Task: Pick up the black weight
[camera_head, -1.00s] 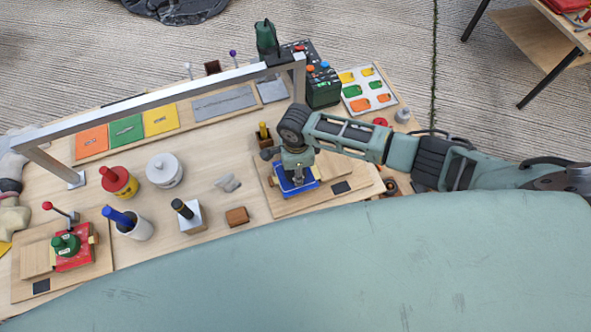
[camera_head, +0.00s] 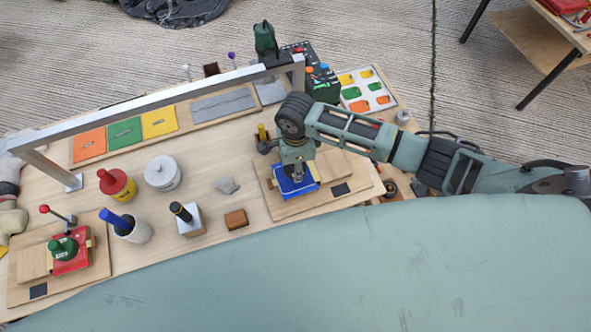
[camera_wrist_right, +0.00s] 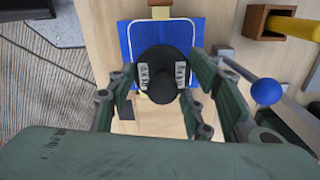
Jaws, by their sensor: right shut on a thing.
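The black weight (camera_wrist_right: 164,68) is round and dark, seen from above in the right wrist view. It is over a blue plate (camera_wrist_right: 203,27), which also shows in the head view (camera_head: 307,181) on a wooden board. My right gripper (camera_wrist_right: 163,75) is shut on the weight, with a pale fingertip pad on each side of it. In the head view my right gripper (camera_head: 297,171) points down over the blue plate and hides most of the weight. Whether the weight touches the plate is unclear. My left gripper is not in view.
A blue ball-topped lever (camera_wrist_right: 267,91) stands right of the weight in the wrist view. A grey metal bar frame (camera_head: 150,103) spans the table. A red plate (camera_head: 72,262) with a green weight (camera_head: 62,248) is at far left. Several containers stand mid-table.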

